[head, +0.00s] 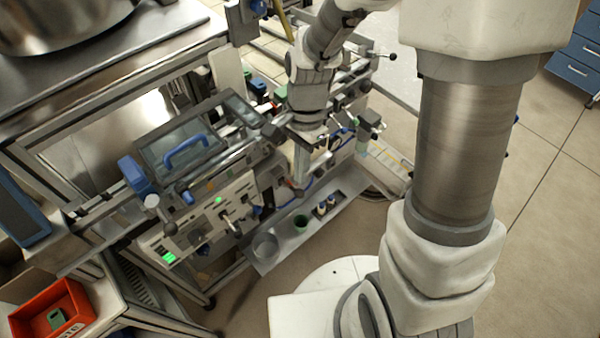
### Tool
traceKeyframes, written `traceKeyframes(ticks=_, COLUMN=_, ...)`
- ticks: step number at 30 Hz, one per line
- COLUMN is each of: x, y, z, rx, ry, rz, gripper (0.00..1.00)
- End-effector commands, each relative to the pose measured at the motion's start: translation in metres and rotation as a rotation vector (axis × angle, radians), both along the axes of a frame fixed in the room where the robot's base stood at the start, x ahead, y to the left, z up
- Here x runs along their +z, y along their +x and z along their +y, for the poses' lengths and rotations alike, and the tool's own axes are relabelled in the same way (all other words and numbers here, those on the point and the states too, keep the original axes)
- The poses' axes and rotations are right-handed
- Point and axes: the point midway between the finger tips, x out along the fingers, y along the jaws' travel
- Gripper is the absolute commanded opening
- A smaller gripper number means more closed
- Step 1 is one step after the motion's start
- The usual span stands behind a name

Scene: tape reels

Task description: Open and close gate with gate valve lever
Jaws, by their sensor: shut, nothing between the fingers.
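My arm reaches over the machine (200,220) in the head view. My gripper (299,180) points down at the right part of the machine's front, close above the narrow tray. It is shut with nothing held, and its fingertips are small and partly dark here. Several small levers and knobs stand on the front panel, among them a light-tipped lever (228,217) left of my gripper. I cannot tell which one is the gate valve lever, or whether my gripper touches any. The gate itself cannot be made out.
A clear hinged cover with a blue handle (186,150) lies on the machine's top. A red bin (52,312) stands at lower left.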

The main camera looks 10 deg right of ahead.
Motion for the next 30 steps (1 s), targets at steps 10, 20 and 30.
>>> traceKeyframes(ticks=10, x=-0.023, y=-0.005, z=0.002, rx=-0.001, ry=0.000, rz=0.000, gripper=0.00)
traceKeyframes(ticks=20, x=-0.023, y=-0.005, z=0.002, rx=-0.001, ry=0.000, rz=-0.001, gripper=0.00)
traceKeyframes(ticks=30, x=-0.026, y=0.005, z=0.001, rx=-0.003, ry=0.014, rz=-0.021, gripper=0.00)
